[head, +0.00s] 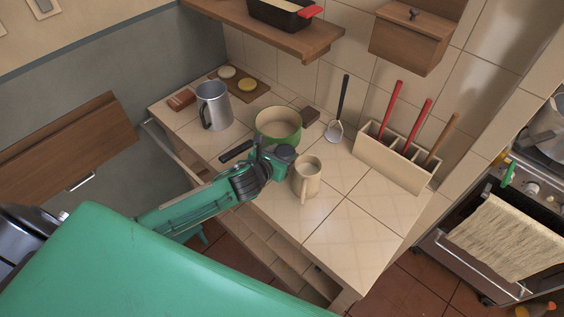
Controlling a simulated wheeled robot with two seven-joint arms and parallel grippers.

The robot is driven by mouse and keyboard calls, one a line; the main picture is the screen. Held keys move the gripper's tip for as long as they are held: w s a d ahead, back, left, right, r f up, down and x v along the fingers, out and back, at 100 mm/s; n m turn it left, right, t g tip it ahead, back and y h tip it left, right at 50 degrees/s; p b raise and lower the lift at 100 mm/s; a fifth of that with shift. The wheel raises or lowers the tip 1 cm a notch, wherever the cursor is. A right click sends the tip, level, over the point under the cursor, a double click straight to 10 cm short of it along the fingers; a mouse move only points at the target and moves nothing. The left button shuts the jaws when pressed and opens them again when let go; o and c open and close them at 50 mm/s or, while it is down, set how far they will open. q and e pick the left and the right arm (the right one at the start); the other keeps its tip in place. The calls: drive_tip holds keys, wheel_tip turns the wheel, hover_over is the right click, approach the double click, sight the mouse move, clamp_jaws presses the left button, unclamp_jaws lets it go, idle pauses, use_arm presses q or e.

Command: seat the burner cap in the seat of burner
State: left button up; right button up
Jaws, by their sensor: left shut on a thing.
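My left gripper (286,155) is over the tiled counter, between the green pot and the beige mug. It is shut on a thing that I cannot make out. A dark grey rounded shape shows at the end of the arm, but I cannot tell whether it is the burner cap or part of the gripper. The stove (487,213) is at the right edge, well away from this gripper. Its top is mostly cut off, and I cannot make out the burner seat. My right gripper is not in view.
The green pot (279,138) and beige mug (309,182) stand close to my left gripper. A metal pitcher (214,107) stands farther left. A utensil holder (378,158) is at the back right. A metal pot (548,128) is on the stove. The counter's front right is clear.

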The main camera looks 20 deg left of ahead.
use_arm(q)
drive_tip(key=shift+f, duration=2.45)
drive_tip(key=shift+f, duration=0.2)
drive_tip(key=o, duration=0.7)
drive_tip(key=shift+r, duration=0.1)
